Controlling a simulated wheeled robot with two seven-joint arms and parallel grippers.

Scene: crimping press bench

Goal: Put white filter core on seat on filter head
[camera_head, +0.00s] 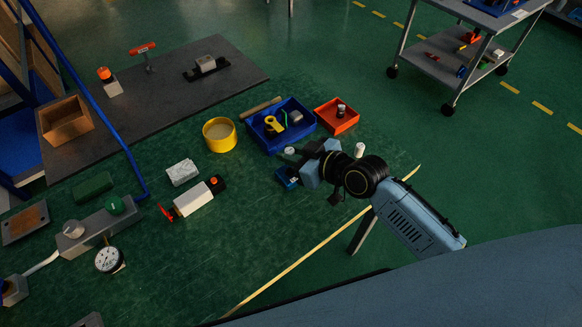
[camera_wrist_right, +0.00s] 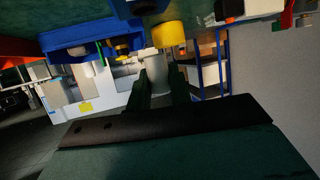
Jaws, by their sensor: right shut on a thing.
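My right gripper (camera_head: 298,160) reaches in from the right over the front right of the green bench. In the right wrist view, its dark fingers (camera_wrist_right: 157,88) are shut on a pale cylinder, which looks like the white filter core (camera_wrist_right: 156,68). In the head view, the core's pale end (camera_head: 290,151) shows at the fingertips. A small blue and black block (camera_head: 288,178), possibly the filter head, sits just below the gripper, apart from the core. Its seat is too small to make out. My left gripper is not in view.
A blue tray (camera_head: 262,139) with loose parts, a red tray (camera_head: 350,123) and a yellow tub (camera_head: 219,146) stand behind the gripper. A small white cylinder (camera_head: 359,149) is to its right. A white and black device (camera_head: 192,201) lies left. The front bench between is clear.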

